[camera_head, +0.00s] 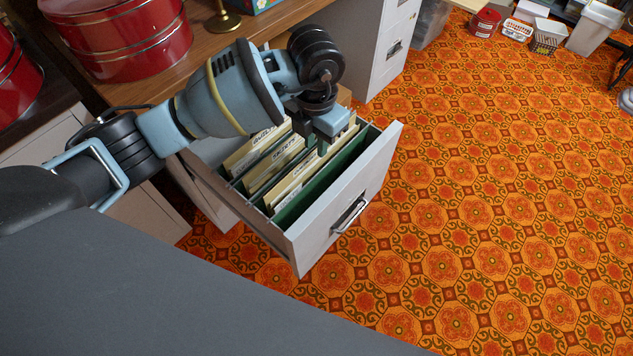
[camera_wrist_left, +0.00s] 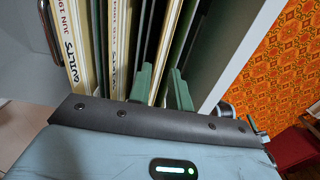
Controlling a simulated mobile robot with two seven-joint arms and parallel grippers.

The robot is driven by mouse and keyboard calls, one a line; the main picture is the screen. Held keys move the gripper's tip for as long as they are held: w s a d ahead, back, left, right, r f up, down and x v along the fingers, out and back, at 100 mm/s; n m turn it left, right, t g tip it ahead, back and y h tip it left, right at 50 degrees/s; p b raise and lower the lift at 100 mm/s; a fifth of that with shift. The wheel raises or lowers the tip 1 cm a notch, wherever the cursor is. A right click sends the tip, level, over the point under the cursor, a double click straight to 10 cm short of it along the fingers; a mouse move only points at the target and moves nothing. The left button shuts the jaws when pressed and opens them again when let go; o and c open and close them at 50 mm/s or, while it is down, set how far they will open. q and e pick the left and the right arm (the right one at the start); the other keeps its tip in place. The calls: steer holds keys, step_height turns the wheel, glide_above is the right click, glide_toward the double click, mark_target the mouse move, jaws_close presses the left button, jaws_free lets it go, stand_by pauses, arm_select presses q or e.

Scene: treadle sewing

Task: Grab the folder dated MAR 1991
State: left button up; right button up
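An open file drawer (camera_head: 345,185) holds several cream folders (camera_head: 290,187) in green hangers. Their tabs carry handwriting too small to read in the head view; no MAR 1991 date can be read. In the left wrist view one folder (camera_wrist_left: 80,45) reads "JUN 19.." and "QUILTS", partly cut off. My left gripper (camera_head: 318,148) points down into the drawer, near its right side. In the wrist view its two greenish fingers (camera_wrist_left: 163,88) stand apart, with a cream folder edge (camera_wrist_left: 168,45) between them. Contact cannot be made out. My right gripper is not in view.
The drawer front with its handle (camera_head: 350,215) stands out over the orange patterned carpet (camera_head: 480,200). Red round tins (camera_head: 120,35) stand on the wooden top at left. Another cabinet (camera_head: 390,45) is behind.

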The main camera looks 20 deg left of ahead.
mark_target(316, 160)
arm_select(q)
step_height(316, 160, down, 5)
steer(key=shift+f+b, duration=0.1)
steer(key=shift+b, duration=0.3)
jaws_close()
